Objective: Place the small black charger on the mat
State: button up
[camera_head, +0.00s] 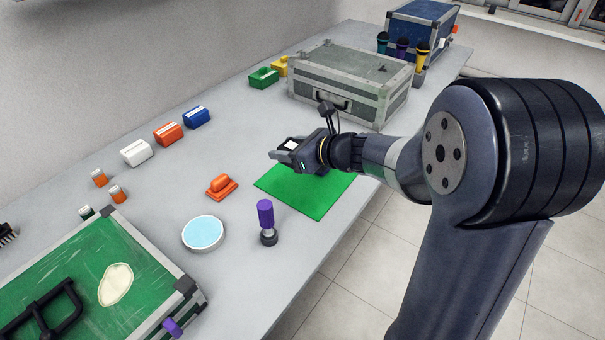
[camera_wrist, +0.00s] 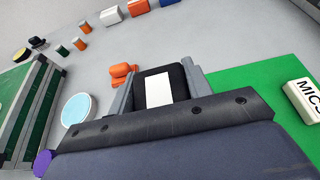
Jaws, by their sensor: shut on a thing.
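My gripper (camera_head: 289,154) reaches in from the right over the table. In the wrist view its two grey fingers (camera_wrist: 161,88) are shut on the small black charger (camera_wrist: 174,76), which has a white label on top. The charger's label also shows between the fingers in the head view (camera_head: 291,145). In the wrist view the mat (camera_wrist: 245,78) is to the right of the charger. The charger is at the mat's left side; its height above the table is hard to tell.
A white block marked "MICS" (camera_wrist: 303,96) lies on the mat. An orange object (camera_head: 221,187), a blue-topped round dish (camera_head: 203,233) and a purple microphone (camera_head: 266,220) stand nearby. A grey case (camera_head: 335,90) is behind. A green case (camera_head: 75,255) is front left.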

aim_at(290, 187)
notch_tip(290, 187, down, 9)
jog(key=b, duration=0.2)
jog(key=shift+b, duration=0.35)
jog(key=shift+f, duration=0.25)
jog(key=o, duration=1.1)
jog(key=shift+r, duration=0.15)
jog(key=shift+d+r, duration=0.1)
jog(key=shift+r, duration=0.1)
jog(key=p+v, duration=0.2)
jog(key=v, duration=1)
